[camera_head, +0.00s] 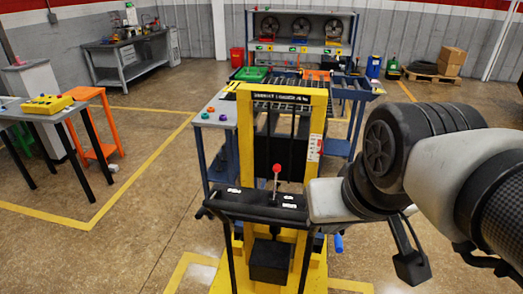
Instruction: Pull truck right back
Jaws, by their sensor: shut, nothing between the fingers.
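The truck (246,145) is a yellow upright frame with dark labels on its top beam, standing upright on the floor in the lower middle of the head view. A black handlebar (250,205) crosses it on the near side, with a red-knobbed lever (277,172) at its middle. A black box sits low on the frame. My arm reaches in from the right, and its pale wrist link covers the handlebar's right end. I cannot tell whether they touch. My gripper's fingers cannot be made out.
Behind the truck stands a blue-framed roller table (203,150) with a green tray (251,74) on it. At left are a grey table (18,113) with a yellow control box and an orange stand (97,155). Yellow lines mark the floor, which is open on both sides.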

